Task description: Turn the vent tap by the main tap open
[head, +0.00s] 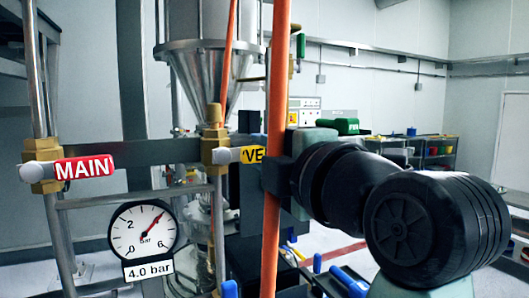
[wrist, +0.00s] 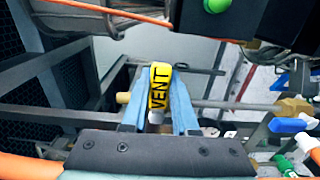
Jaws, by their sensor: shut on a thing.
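The vent tap has a yellow handle (head: 252,154) with black lettering, partly hidden behind an orange hose and my gripper in the head view. The handle points right from a brass valve body (head: 214,146) on a vertical pipe, so it lies across the pipe. In the wrist view the yellow VENT handle (wrist: 160,86) sits between the two blue fingers of my gripper (wrist: 157,108), which is shut on it. The main tap's red handle (head: 83,167) is to the left and also points sideways from its brass body (head: 41,165).
A pressure gauge (head: 143,229) labelled 4.0 bar is below, between the two taps. An orange hose (head: 276,130) runs vertically in front of my gripper in the head view. A steel hopper (head: 203,70) is behind the vent tap. Metal frame bars surround the handle.

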